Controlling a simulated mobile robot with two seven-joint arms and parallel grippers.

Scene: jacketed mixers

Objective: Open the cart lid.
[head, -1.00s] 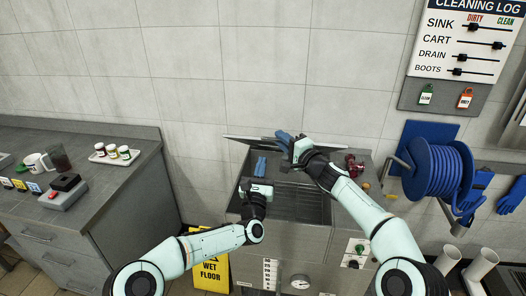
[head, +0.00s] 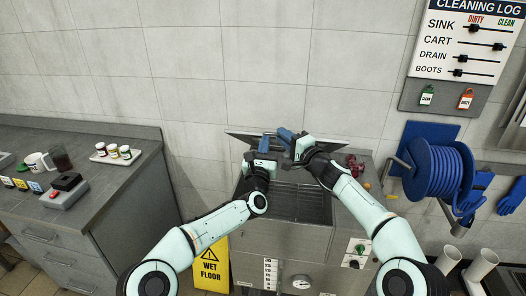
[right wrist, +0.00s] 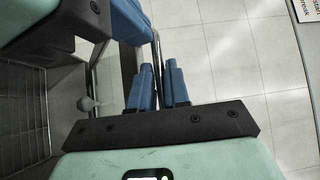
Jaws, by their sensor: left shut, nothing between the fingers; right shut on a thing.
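The grey metal cart (head: 247,262) stands against the wall with its grated basin (head: 298,205) uncovered. Its lid (head: 240,137) shows as a thin raised panel at the back, seen nearly edge-on and partly hidden by my grippers. My right gripper (head: 286,135) is at the lid and shut on its edge; in the right wrist view its blue fingers (right wrist: 160,85) close around the thin lid edge (right wrist: 156,48). My left gripper (head: 264,143) is shut and empty, close to the left of the right one, near the lid; whether it touches the lid is unclear.
Dark red objects (head: 354,165) sit on the cart's right ledge. A blue hose reel (head: 438,170) is on the wall at right. A yellow wet-floor sign (head: 210,268) stands left of the cart. The left counter (head: 110,185) holds a tray of jars and cups.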

